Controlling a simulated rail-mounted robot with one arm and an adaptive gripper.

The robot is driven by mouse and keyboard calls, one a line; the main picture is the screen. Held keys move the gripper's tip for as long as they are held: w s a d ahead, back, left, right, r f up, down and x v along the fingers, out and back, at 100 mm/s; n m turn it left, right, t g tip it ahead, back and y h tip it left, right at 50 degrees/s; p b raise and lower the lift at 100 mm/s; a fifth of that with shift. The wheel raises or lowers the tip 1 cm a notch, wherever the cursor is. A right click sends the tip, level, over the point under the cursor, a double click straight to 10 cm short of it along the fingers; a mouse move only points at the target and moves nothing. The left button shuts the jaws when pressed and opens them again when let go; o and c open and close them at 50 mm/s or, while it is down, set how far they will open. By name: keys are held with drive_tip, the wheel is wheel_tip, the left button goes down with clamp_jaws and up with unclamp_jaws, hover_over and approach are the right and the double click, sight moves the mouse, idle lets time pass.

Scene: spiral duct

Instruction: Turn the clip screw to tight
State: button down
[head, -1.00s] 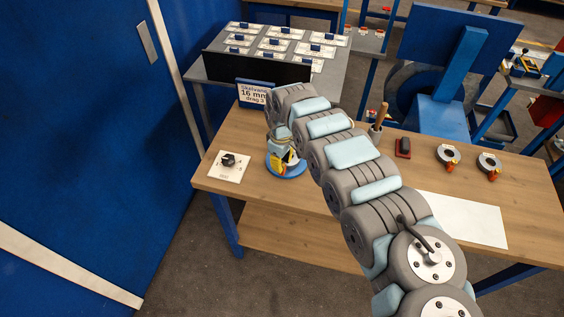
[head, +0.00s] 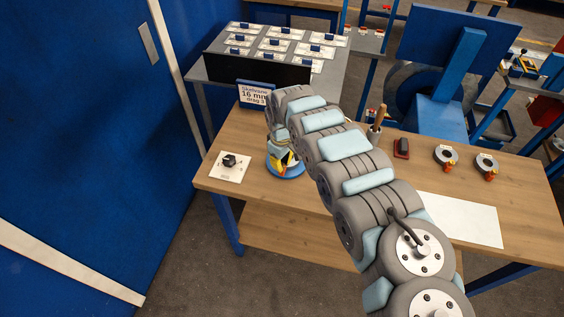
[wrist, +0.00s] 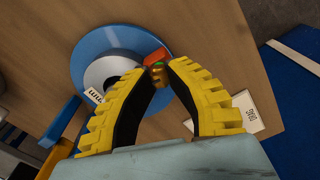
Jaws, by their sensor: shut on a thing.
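My gripper (wrist: 164,71) has curved yellow fingers with black inner pads. The fingertips hide most of the screw. The clip is a grey ring (wrist: 97,72) on a round blue plate (wrist: 84,44), with a white label at its edge. In the head view, my gripper (head: 284,160) is over the blue plate (head: 290,174) at the bench's left part and hides the clip.
A white card with a black knob (head: 229,161) lies left of the plate. Two ring clips (head: 446,155) (head: 486,164), a dark red block (head: 402,148) and a white sheet (head: 460,219) lie to the right. A sign (head: 258,95) stands behind.

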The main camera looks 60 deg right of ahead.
drive_tip(key=c, duration=1.2)
unclamp_jaws()
wheel_tip(320, 180, up, 12)
